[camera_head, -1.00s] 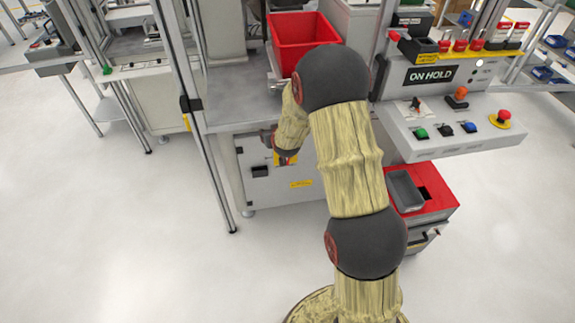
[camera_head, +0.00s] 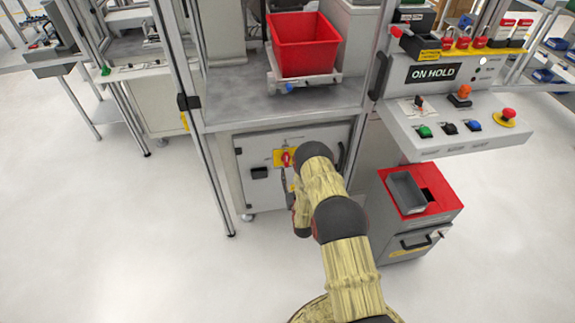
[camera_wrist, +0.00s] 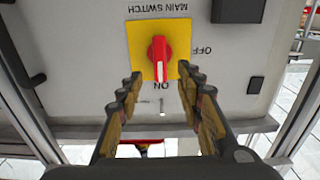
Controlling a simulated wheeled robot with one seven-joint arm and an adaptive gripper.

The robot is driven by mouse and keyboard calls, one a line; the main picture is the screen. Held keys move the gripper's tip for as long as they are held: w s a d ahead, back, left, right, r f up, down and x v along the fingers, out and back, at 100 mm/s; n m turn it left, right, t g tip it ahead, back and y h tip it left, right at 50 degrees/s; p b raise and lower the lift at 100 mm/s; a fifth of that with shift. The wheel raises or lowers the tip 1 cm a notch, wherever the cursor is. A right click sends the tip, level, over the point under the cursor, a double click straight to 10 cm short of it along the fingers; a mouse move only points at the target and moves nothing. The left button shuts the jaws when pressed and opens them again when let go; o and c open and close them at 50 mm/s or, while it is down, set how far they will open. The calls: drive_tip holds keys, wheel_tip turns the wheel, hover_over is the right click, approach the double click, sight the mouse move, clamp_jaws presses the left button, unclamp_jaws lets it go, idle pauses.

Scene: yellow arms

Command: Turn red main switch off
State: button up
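The red main switch (camera_wrist: 159,58) sits on a yellow plate (camera_wrist: 137,36) on a grey cabinet door. In the wrist view the picture is upside down, and the knob's white mark lines up with the word ON, with OFF off to the right side. The switch also shows in the head view (camera_head: 287,158), just left of my arm. My gripper (camera_wrist: 158,80) is open, its two fingers apart on either side of the knob's lower part in the wrist view. I cannot tell whether they touch it.
A red bin (camera_head: 303,45) stands on the workbench above the cabinet. A control console (camera_head: 455,130) with buttons juts out at the right. A grey cart with a red top (camera_head: 440,192) stands right of my arm. The floor at the left is clear.

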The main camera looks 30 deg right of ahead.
sight(287, 161)
drive_tip(key=b+x, duration=0.2)
drive_tip(key=x, duration=0.5)
drive_tip(key=shift+w+d, duration=0.1)
drive_tip(key=shift+w, duration=0.05)
drive_tip(key=shift+c, duration=0.3)
clamp_jaws()
